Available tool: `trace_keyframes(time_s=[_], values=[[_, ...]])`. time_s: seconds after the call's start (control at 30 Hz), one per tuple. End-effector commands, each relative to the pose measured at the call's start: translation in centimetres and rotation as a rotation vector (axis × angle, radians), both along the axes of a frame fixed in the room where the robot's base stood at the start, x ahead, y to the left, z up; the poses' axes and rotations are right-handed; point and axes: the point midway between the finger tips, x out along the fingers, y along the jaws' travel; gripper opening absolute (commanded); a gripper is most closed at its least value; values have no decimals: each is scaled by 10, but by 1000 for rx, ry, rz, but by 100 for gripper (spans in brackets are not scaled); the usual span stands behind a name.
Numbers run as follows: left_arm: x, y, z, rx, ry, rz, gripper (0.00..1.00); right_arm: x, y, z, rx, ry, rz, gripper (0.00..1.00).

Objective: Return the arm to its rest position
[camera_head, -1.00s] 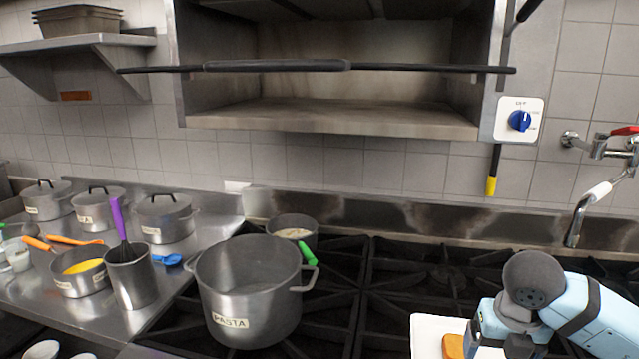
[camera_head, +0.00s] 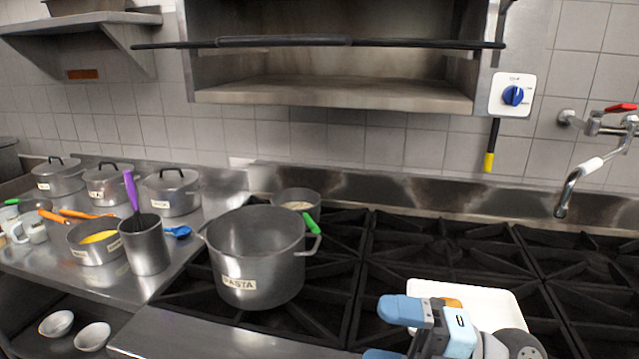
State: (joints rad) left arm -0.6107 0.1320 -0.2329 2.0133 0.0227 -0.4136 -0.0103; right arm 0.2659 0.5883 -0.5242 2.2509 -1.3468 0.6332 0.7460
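My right gripper (camera_head: 378,331) is at the bottom of the head view, right of the middle. Its two light blue fingers point left and stand apart, with nothing seen between them. The lower finger is partly cut off by the picture's edge. My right wrist and gripper body cover the front of a white tray (camera_head: 497,298) on the stove. An orange-brown piece in the tray (camera_head: 453,302) shows just behind the gripper. My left gripper is not in view.
A large pot labelled PASTA (camera_head: 258,262) stands on the stove left of the gripper, with a smaller pot (camera_head: 297,203) behind it. The black grates (camera_head: 450,245) behind the tray are clear. A faucet (camera_head: 572,187) hangs at the right.

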Motion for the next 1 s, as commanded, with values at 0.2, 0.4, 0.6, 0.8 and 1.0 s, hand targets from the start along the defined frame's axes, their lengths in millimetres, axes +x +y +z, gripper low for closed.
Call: trace_keyframes(time_s=[0.2,0.4,0.6,0.8,1.0], values=[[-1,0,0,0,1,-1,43,28,-50,28,556,254,-409,90],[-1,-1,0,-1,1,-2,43,46,-126,-31,811,637,-909,90],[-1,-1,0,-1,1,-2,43,8,-176,-140,779,1124,-1373,90],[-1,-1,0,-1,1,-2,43,-49,-186,-207,611,1478,-1600,90],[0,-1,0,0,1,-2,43,-100,-185,-242,438,1727,-1701,90]])
